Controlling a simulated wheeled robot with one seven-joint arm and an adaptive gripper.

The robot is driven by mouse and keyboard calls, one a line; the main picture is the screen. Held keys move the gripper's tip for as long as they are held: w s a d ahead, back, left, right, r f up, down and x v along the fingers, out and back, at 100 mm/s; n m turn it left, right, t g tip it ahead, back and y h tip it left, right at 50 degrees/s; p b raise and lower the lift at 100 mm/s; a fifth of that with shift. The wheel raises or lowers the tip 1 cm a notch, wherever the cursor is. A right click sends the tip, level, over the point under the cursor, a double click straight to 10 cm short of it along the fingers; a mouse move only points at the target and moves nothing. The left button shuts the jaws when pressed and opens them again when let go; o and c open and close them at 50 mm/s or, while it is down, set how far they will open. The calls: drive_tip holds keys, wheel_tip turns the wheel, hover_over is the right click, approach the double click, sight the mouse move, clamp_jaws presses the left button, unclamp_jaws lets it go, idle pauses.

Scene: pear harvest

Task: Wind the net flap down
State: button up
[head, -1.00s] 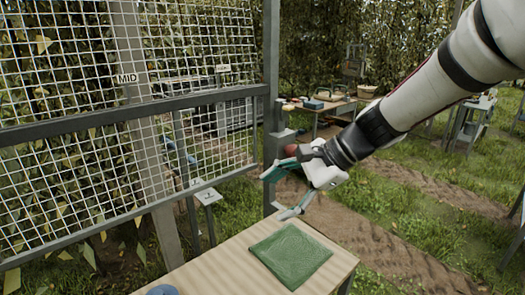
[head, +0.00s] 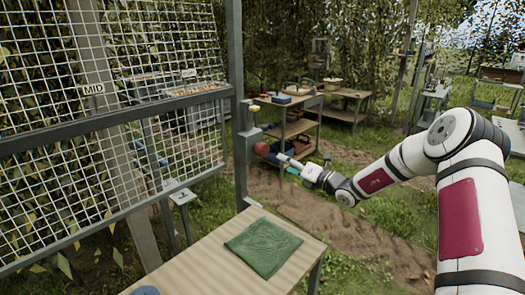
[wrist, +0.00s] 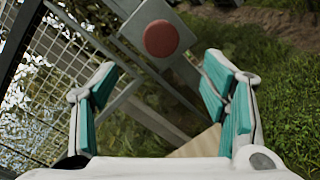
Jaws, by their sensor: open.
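The net flap (head: 75,185) is a white mesh in a grey frame at the left of the head view. Its bottom bar hangs well below the MID label (head: 93,89). A red round knob (head: 262,149) stands out beside a grey box (head: 250,134) on the post. In the wrist view the red knob (wrist: 162,39) shows face-on, before a grey plate (wrist: 135,28). My gripper (head: 287,161) is just right of the knob. In the wrist view its teal fingers (wrist: 162,75) are spread, with the knob ahead between them and nothing held. Contact cannot be told.
A wooden table (head: 195,262) with a folded green cloth (head: 263,247) stands in front of the post (head: 238,100). A shelf bench (head: 293,128) with tools stands behind the gripper. Grass and a dirt path lie open to the right.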

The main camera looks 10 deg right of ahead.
sight(265, 152)
drive_tip(key=x, duration=1.3)
drive_tip(key=shift+w+a+b, duration=0.2)
drive_tip(key=shift+w+b, duration=0.1)
drive_tip(key=shift+b, duration=0.1)
drive_tip(key=c, duration=1.2)
